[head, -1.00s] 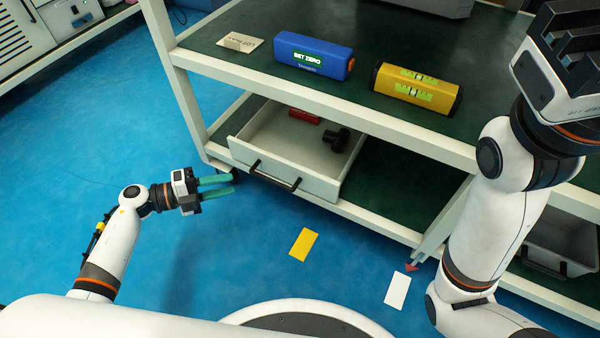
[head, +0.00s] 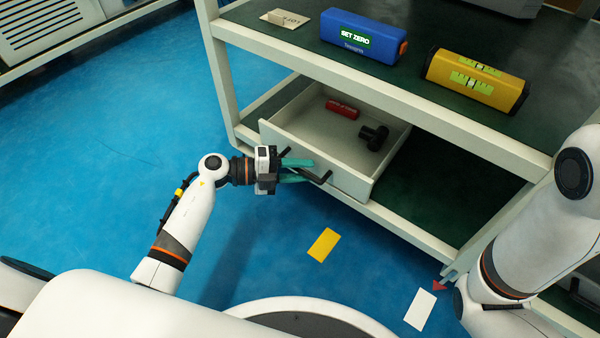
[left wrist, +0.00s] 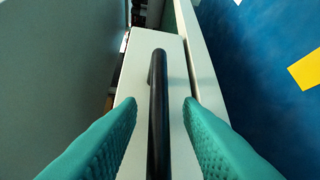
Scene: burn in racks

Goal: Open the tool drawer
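The tool drawer (head: 285,140) is a pale box under the bench top, and it stands partly out of its frame. A red tool (head: 342,108) and a black fitting (head: 373,136) lie inside it. Its black bar handle (head: 318,178) is on the front face. My left gripper (head: 300,171) is at the handle with its teal fingers apart. In the left wrist view the handle (left wrist: 159,110) runs between the two fingers, with a gap on both sides. My right gripper is outside the head view; only part of that arm shows at the right.
A yellow marker (head: 323,244) and a white marker (head: 420,310) lie on the blue floor. The floor left of the bench is clear.

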